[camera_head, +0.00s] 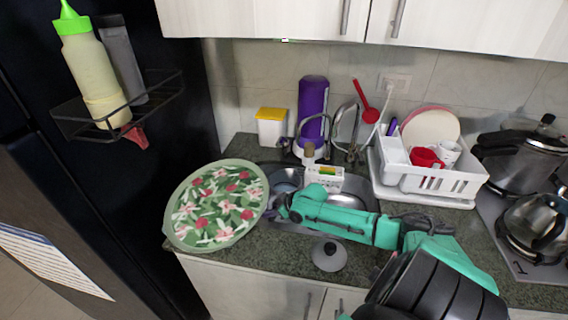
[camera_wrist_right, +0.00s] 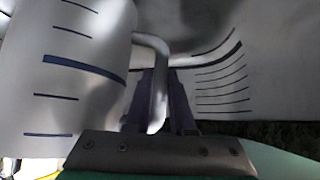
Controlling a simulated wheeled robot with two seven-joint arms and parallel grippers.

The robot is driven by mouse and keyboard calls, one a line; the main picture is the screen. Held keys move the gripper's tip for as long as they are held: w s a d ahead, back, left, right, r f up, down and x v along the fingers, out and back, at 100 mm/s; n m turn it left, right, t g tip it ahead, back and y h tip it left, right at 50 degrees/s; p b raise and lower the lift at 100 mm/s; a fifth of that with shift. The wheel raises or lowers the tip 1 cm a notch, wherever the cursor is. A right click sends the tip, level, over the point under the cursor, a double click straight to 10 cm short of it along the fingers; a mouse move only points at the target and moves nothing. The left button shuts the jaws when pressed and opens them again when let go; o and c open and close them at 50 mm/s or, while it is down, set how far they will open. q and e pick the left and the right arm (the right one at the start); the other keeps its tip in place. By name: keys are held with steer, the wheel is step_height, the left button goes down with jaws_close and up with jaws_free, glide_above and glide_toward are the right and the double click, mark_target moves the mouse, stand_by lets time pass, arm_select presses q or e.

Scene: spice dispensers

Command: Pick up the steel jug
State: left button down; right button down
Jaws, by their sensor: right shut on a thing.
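The steel jug (camera_wrist_right: 75,75) shows close up at the left of the right wrist view, a shiny wall with dark blue measuring lines. Its bent steel handle (camera_wrist_right: 155,80) passes between the dark fingers of my right gripper (camera_wrist_right: 160,105), which is shut on it. In the head view my right gripper (camera_head: 273,206) is at the left part of the sink, beside the floral tray. There I cannot clearly pick out the jug from the steel sink. My left gripper is not in view.
The sink (camera_head: 345,187) lies under my teal right arm. A floral tray (camera_head: 182,228) is close on the left. A white dish rack (camera_head: 462,187), steel pots (camera_head: 525,165) and a purple bottle (camera_head: 312,110) stand behind or right. A grey lid (camera_head: 329,257) lies in front.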

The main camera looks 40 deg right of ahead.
steer(key=shift+w, duration=0.1)
stand_by(0.7)
steer(key=shift+w+r, duration=0.1)
steer(key=shift+r, duration=0.2)
steer(key=shift+d+f, duration=0.1)
